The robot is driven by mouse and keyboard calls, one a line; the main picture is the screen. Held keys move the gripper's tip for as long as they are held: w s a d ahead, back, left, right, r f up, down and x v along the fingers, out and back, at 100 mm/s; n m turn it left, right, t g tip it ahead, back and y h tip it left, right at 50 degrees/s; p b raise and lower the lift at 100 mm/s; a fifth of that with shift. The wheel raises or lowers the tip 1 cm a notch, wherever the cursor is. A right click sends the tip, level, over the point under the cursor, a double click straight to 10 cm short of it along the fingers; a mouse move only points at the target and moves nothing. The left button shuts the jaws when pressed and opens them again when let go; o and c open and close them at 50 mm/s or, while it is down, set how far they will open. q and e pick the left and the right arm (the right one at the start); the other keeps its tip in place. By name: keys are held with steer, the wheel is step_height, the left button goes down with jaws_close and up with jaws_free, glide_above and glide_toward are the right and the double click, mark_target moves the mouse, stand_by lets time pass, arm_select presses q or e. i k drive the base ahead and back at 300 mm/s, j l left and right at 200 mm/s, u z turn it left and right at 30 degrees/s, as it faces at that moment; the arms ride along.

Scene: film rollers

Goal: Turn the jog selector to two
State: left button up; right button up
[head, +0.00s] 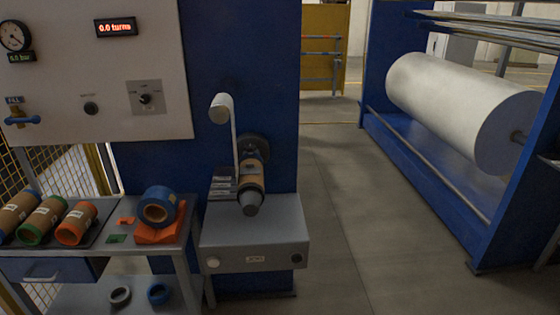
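A small black selector knob (145,99) sits on a square grey plate (134,88) on the light control panel (60,60) at the upper left. Small markings surround the knob, but they are too small to read, so I cannot tell its position or confirm that it is the jog selector. A dark round button (91,108) is to its left under a small label. Neither of my grippers is in view.
A red display (116,27) reads 0.0 turns. A gauge (15,36) and a blue-handled valve (22,120) are at far left. A bench (178,238) with tape rolls stands below. A grey winder box (240,233) stands right of it. A large white roll (450,105) is at right.

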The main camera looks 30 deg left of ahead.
mark_target(145, 99)
steer(key=i+u, duration=0.15)
steer(key=u, duration=1.5)
steer(key=i+l+u, duration=0.2)
steer(key=l+u, duration=0.2)
steer(key=i+l+u, duration=0.1)
steer(key=l+u, duration=1)
steer(key=l, duration=0.8)
steer(key=l+u, duration=0.15)
steer(key=l, duration=0.45)
steer(key=k+l, duration=0.15)
steer(key=l, duration=0.4)
steer(key=l+u, duration=0.1)
steer(key=l, duration=0.45)
steer(key=k+l+u, duration=0.1)
steer(key=l, duration=0.5)
steer(key=k+l, duration=0.15)
steer(key=l, duration=0.4)
steer(key=i+u, duration=0.05)
